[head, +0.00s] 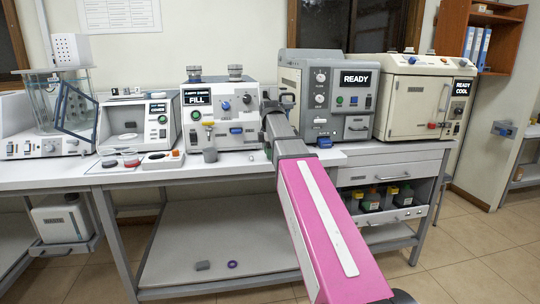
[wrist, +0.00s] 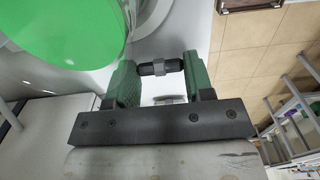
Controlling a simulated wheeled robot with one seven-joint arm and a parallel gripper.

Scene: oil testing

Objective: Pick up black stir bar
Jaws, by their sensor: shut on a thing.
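The black stir bar (wrist: 146,69) lies crosswise between the green fingers of my gripper (wrist: 160,68) in the wrist view. The gripper is shut on it, with one finger at each end of the bar. In the head view my pink arm reaches over the bench (head: 240,160) to the front of the machines. There my gripper's fingers and the stir bar cannot be made out.
A large green round object (wrist: 65,30) is close at the upper left of the wrist view. A machine marked FILL (head: 217,110) and a grey READY machine (head: 330,100) stand near the arm. Dishes (head: 131,160) and a grey cup (head: 209,152) sit left.

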